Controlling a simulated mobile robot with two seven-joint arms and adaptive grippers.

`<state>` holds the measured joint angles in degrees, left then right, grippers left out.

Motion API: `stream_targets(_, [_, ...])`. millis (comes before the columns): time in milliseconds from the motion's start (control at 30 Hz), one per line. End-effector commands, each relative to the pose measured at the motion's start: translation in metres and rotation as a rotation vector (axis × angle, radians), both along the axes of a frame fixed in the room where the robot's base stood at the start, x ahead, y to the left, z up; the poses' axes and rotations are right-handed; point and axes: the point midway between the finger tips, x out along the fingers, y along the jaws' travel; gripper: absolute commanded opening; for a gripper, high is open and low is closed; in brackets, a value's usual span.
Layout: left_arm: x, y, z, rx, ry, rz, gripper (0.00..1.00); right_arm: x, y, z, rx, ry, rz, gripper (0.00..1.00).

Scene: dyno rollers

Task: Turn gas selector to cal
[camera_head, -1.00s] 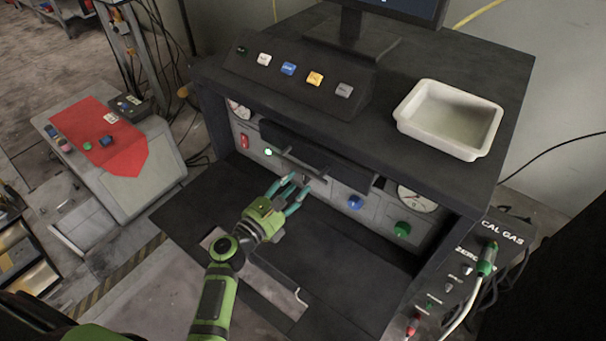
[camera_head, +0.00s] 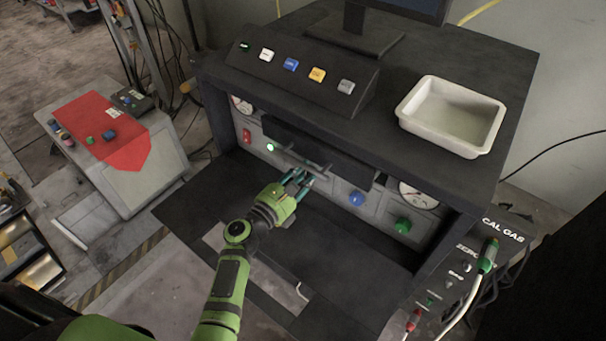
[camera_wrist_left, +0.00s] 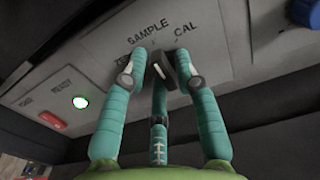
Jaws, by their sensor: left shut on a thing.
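The gas selector (camera_wrist_left: 174,66) is a small dark knob with a pale mark, seen in the left wrist view under the labels ZERO, SAMPLE and CAL. The CAL label (camera_wrist_left: 186,33) is to its upper right. My left gripper (camera_head: 303,176) is at the panel under the shelf, and its teal fingers (camera_wrist_left: 165,72) are shut on the knob, one on each side. The pale mark points up and left, but the exact setting is hard to read. In the head view the fingers hide the knob. My right gripper is out of view.
A dark drawer-like bar with a handle (camera_head: 290,153) overhangs the panel just above my fingers. A blue knob (camera_head: 356,198), a green knob (camera_head: 403,225) and a gauge (camera_head: 418,195) are to the right. A white tray (camera_head: 484,150) stands on top.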

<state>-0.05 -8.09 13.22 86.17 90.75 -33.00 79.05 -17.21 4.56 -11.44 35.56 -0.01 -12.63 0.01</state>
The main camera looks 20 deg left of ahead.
Motion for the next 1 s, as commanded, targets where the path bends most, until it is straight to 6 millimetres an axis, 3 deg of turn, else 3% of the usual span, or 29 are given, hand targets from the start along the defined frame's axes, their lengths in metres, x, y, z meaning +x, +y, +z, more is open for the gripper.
stream_targets(267, [0.000, 0.001, -0.001, 0.112, -0.044, 0.003, 0.00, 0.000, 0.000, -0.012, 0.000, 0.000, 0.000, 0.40])
stream_targets(1000, [-0.001, -0.003, 0.003, 0.682, -0.255, 0.004, 0.00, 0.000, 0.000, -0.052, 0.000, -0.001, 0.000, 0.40])
